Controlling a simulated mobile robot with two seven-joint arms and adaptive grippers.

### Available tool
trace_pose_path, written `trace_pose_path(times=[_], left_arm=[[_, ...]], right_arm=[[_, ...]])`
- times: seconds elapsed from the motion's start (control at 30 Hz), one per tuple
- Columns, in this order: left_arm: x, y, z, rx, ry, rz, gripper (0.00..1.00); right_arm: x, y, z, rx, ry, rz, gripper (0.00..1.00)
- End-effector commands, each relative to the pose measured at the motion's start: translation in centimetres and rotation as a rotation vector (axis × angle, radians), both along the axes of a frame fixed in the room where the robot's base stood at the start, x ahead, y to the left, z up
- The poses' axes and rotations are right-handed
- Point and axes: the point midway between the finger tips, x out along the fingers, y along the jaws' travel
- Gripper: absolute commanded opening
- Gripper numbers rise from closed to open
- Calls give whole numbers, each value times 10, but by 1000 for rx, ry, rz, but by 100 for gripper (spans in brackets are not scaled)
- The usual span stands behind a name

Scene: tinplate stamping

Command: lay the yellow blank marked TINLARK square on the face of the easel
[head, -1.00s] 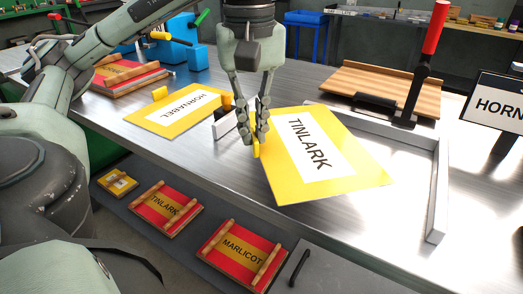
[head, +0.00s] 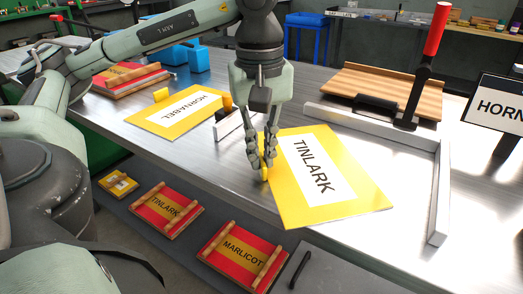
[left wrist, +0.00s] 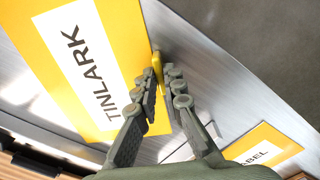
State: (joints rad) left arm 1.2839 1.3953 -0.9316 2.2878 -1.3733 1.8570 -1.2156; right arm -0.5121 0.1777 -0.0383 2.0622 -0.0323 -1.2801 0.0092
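The yellow blank with TINLARK on a white panel (head: 300,215) is over the bench, its near corner close to the bench's front edge. My left gripper (head: 264,170) is shut on the yellow tab at the blank's left edge. In the left wrist view the fingertips (left wrist: 163,76) close around this tab (left wrist: 157,62), beside the blank (left wrist: 120,20). I cannot tell how far the blank is above the steel. A grey L-shaped rail (head: 440,195) runs behind and right of it; I cannot tell whether this belongs to the easel. My right gripper is not in view.
A yellow HORNABEL blank (head: 150,118) lies to the left. A red-handled lever (head: 432,45) and a wooden board (head: 375,85) stand behind. A HORN sign (head: 500,101) is at the right. Red racks marked TINLARK (head: 165,209) and MARLICOT (head: 242,257) are below the bench front.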

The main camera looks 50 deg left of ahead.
Motion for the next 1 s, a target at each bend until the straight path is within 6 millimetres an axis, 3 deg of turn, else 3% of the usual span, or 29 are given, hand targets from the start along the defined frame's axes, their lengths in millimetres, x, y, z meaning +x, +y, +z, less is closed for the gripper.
trace_pose_path(times=[0.03,0.13,0.5,0.57,0.83,0.9,1.0], left_arm=[[0,0,0,0,0,0,17],[0,0,1,0,0,0,29],[0,0,4,-1,-1,0,29],[1,0,8,-1,-3,0,29],[0,0,68,0,-4,-1,29],[0,0,81,-1,-3,-1,29],[-1,1,90,1,-2,0,29]], right_arm=[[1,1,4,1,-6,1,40],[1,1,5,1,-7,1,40],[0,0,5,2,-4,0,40],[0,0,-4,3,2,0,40],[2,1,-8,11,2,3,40],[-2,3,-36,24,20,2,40],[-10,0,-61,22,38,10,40]])
